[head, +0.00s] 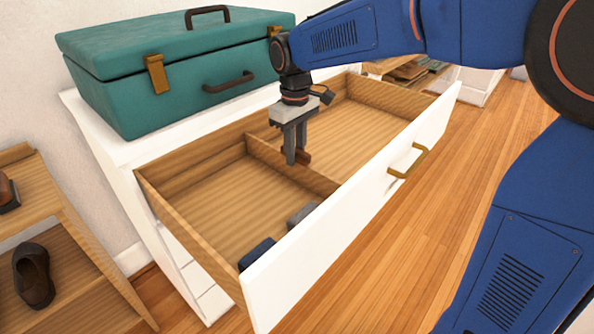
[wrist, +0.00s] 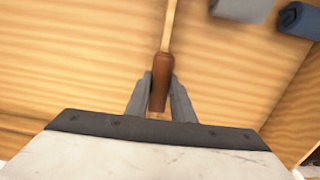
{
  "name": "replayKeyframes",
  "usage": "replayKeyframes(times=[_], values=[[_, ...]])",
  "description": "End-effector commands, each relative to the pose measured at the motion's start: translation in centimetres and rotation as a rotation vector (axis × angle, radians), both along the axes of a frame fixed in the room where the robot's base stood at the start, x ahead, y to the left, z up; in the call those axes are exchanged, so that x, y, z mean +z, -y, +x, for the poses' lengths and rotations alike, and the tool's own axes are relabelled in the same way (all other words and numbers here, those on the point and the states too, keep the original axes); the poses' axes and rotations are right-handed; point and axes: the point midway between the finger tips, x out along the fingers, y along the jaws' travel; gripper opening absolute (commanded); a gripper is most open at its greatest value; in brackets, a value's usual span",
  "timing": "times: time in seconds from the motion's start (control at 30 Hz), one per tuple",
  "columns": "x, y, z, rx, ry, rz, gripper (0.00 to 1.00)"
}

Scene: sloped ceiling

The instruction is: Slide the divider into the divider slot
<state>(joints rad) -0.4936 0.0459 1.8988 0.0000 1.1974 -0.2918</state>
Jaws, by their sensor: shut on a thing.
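The divider (head: 318,180) is a thin light-wood board with a dark brown grip piece (wrist: 162,75) on its top edge. It stands upright across the inside of the open drawer (head: 160,187), from the back wall towards the front, parting it into two areas. My gripper (head: 297,157) points down over the drawer and is shut on the brown grip piece, as the wrist view shows between the fingers (wrist: 160,92). The divider's upper edge (wrist: 170,25) runs away from the fingers there. The slot is hidden, and I cannot tell how deep the divider sits.
A grey rolled cloth (head: 302,214) and a dark blue one (head: 258,254) lie in the near-left area by the drawer front. A teal case (head: 180,75) stands on the white dresser top. A shoe rack (head: 75,260) stands at left. The right drawer area looks clear.

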Motion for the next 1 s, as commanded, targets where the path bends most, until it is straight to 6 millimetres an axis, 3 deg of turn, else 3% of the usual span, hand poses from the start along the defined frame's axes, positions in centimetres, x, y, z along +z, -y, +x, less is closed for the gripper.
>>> replayKeyframes(times=[1.0], values=[[4.1,0.0,0.0,0.000,0.002,0.001,0.06]])
